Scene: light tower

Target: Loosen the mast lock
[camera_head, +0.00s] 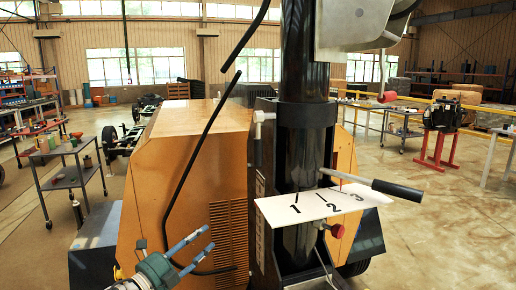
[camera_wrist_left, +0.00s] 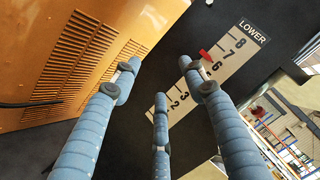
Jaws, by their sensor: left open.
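The black mast (camera_head: 305,150) stands upright on the orange cabinet unit. A white plate (camera_head: 320,205) numbered 1, 2, 3 sits across its front, with a black-gripped lever (camera_head: 397,190) pointing right above it. A red knob (camera_head: 336,231) is just below the plate. A pale T-shaped knob (camera_head: 264,117) is on the mast's left side. I cannot tell which one is the mast lock. My left gripper (camera_head: 209,238) is open and empty, left of the mast, before the orange panel. In the left wrist view its blue fingers (camera_wrist_left: 158,76) are spread. My right gripper is out of view.
A numbered "LOWER" scale (camera_wrist_left: 228,66) with a red pointer (camera_wrist_left: 206,55) lies beyond the fingers. The orange cabinet (camera_head: 185,165) has vents. A black cable (camera_head: 200,140) hangs before it.

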